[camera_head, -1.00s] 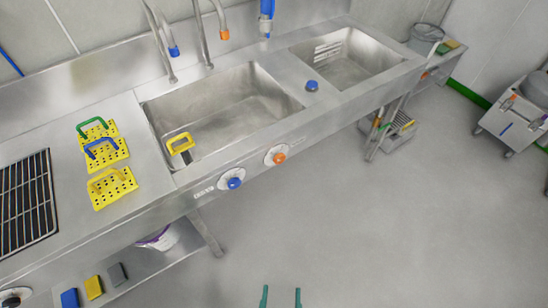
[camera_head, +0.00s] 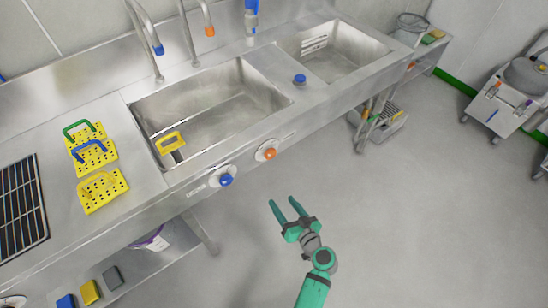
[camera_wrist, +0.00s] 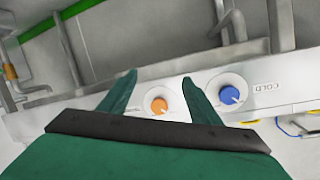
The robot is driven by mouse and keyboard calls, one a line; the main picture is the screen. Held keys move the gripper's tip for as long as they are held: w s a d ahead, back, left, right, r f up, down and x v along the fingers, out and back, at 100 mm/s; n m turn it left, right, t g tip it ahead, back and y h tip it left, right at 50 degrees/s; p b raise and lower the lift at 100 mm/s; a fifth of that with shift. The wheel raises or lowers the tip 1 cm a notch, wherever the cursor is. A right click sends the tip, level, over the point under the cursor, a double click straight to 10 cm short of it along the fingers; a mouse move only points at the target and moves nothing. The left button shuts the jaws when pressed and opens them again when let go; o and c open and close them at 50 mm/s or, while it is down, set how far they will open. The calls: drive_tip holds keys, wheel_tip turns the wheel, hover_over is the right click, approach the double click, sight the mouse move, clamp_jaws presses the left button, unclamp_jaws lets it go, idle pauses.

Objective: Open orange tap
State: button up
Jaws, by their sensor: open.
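The orange tap knob (camera_head: 267,153) sits on a white round dial on the front panel of the steel sink unit. The blue tap knob (camera_head: 226,180) is on its own dial to the left of it. My gripper (camera_head: 283,204) is open and empty, below and in front of the panel, apart from both knobs. In the wrist view the orange knob (camera_wrist: 158,105) shows between the fingers, nearer the left finger, and the blue knob (camera_wrist: 229,95) is just right of the right finger. The word COLD is by the blue knob.
Perforated yellow trays (camera_head: 102,190) and a dark rack (camera_head: 20,205) lie on the counter to the left. A wheeled cart (camera_head: 505,105) stands at the right. The floor before the sink is clear.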

sight(272, 156)
drive_tip(key=w+d+r+n+t+y, duration=0.1)
drive_tip(key=w+d+r+n+y, duration=0.25)
drive_tip(key=w+r, duration=0.4)
drive_tip(key=shift+m, duration=0.45)
drive_tip(key=x, duration=0.3)
drive_tip(key=r+x, duration=0.1)
drive_tip(key=x, duration=0.2)
drive_tip(key=a+x, duration=0.1)
drive_tip(key=x, duration=0.3)
drive_tip(key=shift+s+a+r, duration=0.1)
drive_tip(key=shift+s+r, duration=0.1)
drive_tip(key=shift+s, duration=0.05)
drive_tip(key=shift+c, duration=0.5)
drive_tip(key=c, duration=1)
